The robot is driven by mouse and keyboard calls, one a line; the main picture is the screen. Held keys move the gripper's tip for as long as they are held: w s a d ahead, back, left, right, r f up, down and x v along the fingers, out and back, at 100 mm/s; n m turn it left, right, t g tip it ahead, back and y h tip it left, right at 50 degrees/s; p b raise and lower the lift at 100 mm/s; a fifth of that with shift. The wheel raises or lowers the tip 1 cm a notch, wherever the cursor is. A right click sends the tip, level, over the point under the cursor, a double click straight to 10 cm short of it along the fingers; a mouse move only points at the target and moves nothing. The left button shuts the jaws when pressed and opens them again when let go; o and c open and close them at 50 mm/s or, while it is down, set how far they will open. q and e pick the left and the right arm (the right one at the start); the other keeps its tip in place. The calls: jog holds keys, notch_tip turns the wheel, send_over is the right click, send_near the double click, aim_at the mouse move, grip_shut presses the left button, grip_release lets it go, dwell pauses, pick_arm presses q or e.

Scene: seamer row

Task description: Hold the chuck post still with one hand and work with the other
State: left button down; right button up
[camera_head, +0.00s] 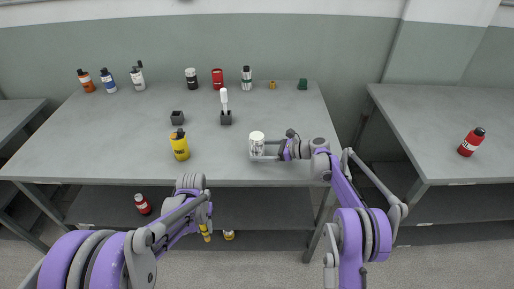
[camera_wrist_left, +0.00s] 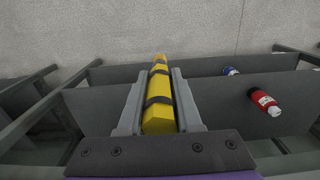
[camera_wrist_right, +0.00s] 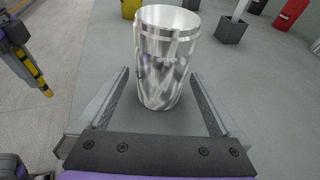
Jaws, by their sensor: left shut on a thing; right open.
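My left gripper (camera_head: 207,232) is shut on a yellow tool with dark bands (camera_wrist_left: 160,95), held in front of the table's front edge. My right gripper (camera_head: 268,150) is open at the front right of the table. A shiny silver can (camera_head: 257,146) stands upright between its fingertips; in the right wrist view the can (camera_wrist_right: 167,60) shows gaps to both fingers (camera_wrist_right: 160,85). A white upright post on a dark square base (camera_head: 226,117), perhaps the chuck post, stands mid-table, behind and left of the can. No gripper touches it.
A yellow bottle (camera_head: 180,147) and a dark block (camera_head: 177,118) stand left of the post. Several bottles and cans line the back, including a red can (camera_head: 217,78). A red bottle (camera_head: 142,204) is on the lower shelf. The table's (camera_head: 100,155) front left is clear.

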jog(key=shift+w+a+f, duration=0.1)
jog(key=shift+a, duration=0.15)
jog(key=c, duration=0.9)
jog(key=shift+c, duration=0.2)
dwell(0.4)
